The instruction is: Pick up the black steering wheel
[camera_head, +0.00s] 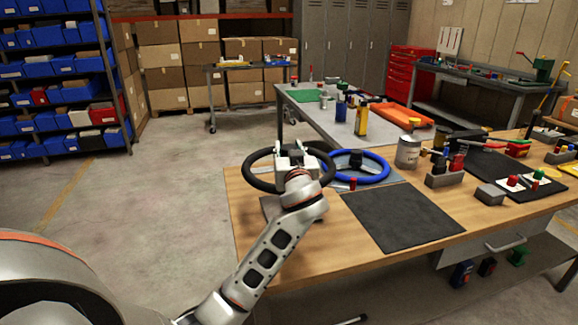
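The black steering wheel (249,168) is at the left end of the wooden workbench, its rim showing on both sides of my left gripper. My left gripper (296,158) is over the middle of this wheel, and its arm comes in from the lower left. The gripper and wrist hide the wheel's hub. The fingertips are hidden, so I cannot tell whether they are open or touch the wheel. A blue steering wheel (384,168) lies just to the right of the black one. My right gripper does not show.
A dark mat (405,217) lies bare on the workbench (335,255). A grey can (408,152) and a holder with tools (445,180) stand to the right. A second table (310,108) stands behind. The floor at left is clear, before shelves with blue bins (85,65).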

